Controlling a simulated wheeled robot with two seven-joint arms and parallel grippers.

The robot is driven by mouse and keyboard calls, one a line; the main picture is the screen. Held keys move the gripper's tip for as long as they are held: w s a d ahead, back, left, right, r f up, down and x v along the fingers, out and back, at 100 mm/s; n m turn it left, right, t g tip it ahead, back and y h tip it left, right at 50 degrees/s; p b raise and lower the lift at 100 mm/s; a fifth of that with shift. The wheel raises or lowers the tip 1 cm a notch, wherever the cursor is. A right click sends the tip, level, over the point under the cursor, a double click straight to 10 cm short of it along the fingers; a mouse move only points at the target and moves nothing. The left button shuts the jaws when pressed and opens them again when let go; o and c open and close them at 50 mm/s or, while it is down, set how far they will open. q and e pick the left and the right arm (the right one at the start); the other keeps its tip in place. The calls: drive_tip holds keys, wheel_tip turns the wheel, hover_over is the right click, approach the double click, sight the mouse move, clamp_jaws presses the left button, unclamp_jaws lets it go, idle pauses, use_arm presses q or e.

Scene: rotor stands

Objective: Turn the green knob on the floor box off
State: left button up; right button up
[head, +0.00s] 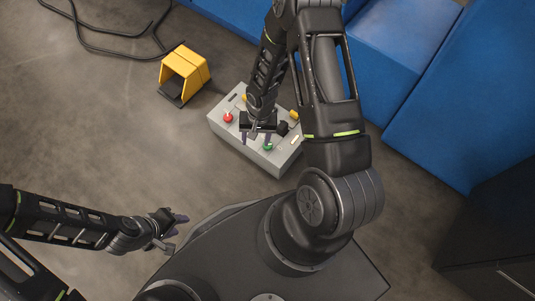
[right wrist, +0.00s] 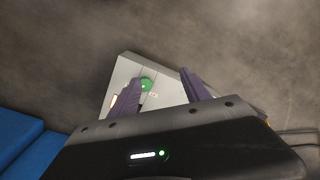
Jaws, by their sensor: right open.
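The grey floor box (head: 223,127) stands on the floor in front of my base, with several controls on its top. The green knob (head: 267,147) is near the box's front edge in the head view. It also shows in the right wrist view (right wrist: 146,84), just beyond the left finger. My right gripper (head: 258,138) is over the box, fingers apart and empty, close to the green knob. In the right wrist view its two purple fingers (right wrist: 160,90) are spread, the knob beside the left one; contact cannot be told. My left gripper (head: 180,229) is off to the left, away from the box.
A red knob (head: 228,118) and yellow parts (head: 294,116) are also on the box. A yellow foot pedal housing (head: 185,70) stands behind left, with black cables (head: 110,50) on the floor. Blue blocks (head: 430,110) lie behind and right. The floor left of the box is clear.

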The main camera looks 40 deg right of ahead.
drive_tip(key=shift+m+h, duration=0.6)
drive_tip(key=d+f+b, duration=0.1)
drive_tip(key=d, duration=0.1)
drive_tip(key=w+d+f+b, duration=0.1)
drive_tip(key=f, duration=0.1)
drive_tip(key=d+f+b, duration=0.1)
drive_tip(key=d, duration=0.1)
drive_tip(key=shift+w+d+f, duration=0.35)
drive_tip(key=shift+w, duration=0.05)
drive_tip(key=shift+d+r, duration=0.1)
drive_tip(key=shift+d, duration=0.1)
use_arm(q)
drive_tip(key=f, duration=0.5)
drive_tip(key=shift+w+a+f, duration=0.1)
drive_tip(key=shift+w+a, duration=0.05)
drive_tip(key=shift+a, duration=0.05)
use_arm(e)
wheel_tip(320, 180, down, 8)
drive_tip(key=b, duration=0.3)
drive_tip(key=shift+a, duration=0.1)
use_arm(q)
drive_tip(key=f, duration=0.3)
drive_tip(key=shift+w+f, duration=0.2)
drive_tip(key=shift+w, duration=0.1)
use_arm(e)
drive_tip(key=shift+r, duration=0.1)
drive_tip(key=shift+c, duration=0.4)
clamp_jaws()
